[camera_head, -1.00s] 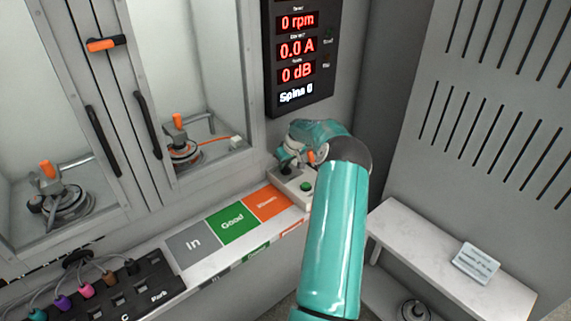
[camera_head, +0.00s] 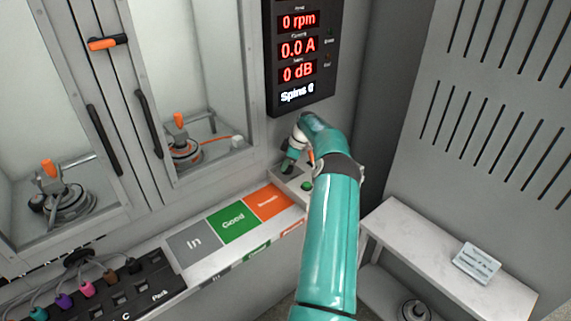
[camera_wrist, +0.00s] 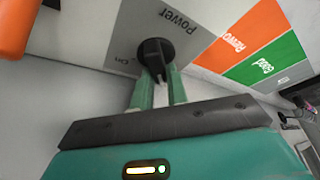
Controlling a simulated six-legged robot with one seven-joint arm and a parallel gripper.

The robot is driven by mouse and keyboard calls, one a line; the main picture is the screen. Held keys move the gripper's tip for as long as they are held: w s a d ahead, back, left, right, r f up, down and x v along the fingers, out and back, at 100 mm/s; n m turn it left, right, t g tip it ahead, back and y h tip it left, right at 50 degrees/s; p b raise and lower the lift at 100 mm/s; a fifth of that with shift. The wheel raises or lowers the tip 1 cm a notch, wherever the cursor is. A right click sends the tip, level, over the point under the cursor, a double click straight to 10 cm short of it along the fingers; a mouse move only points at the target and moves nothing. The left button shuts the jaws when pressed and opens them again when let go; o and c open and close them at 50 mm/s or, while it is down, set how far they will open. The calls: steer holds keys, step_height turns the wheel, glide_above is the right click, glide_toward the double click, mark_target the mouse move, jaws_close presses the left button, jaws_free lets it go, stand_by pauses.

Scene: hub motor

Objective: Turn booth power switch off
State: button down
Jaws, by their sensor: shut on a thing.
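The booth power switch (camera_wrist: 153,49) is a black round knob on a grey plate marked "Power" and "On" in the wrist view. My gripper (camera_wrist: 158,84) is shut on the knob's grip, with its two green fingers on either side. In the head view my gripper (camera_head: 287,168) is at the small control box (camera_head: 283,184) below the display, and my arm partly hides the box. A green button (camera_head: 307,185) shows on that box. An orange part (camera_wrist: 18,25) fills the upper left corner of the wrist view.
The display (camera_head: 298,60) reads 0 rpm, 0.0 A and 0 dB. A shelf with grey "In", green "Good" (camera_head: 232,222) and orange panels lies left of the box. The glass booth with an orange latch (camera_head: 108,43) stands behind. A white side table (camera_head: 400,232) is at right.

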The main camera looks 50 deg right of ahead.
steer(key=shift+n, duration=0.3)
steer(key=c, duration=1.4)
jaws_free()
steer(key=v, duration=1.4)
steer(key=shift+w+d, duration=0.15)
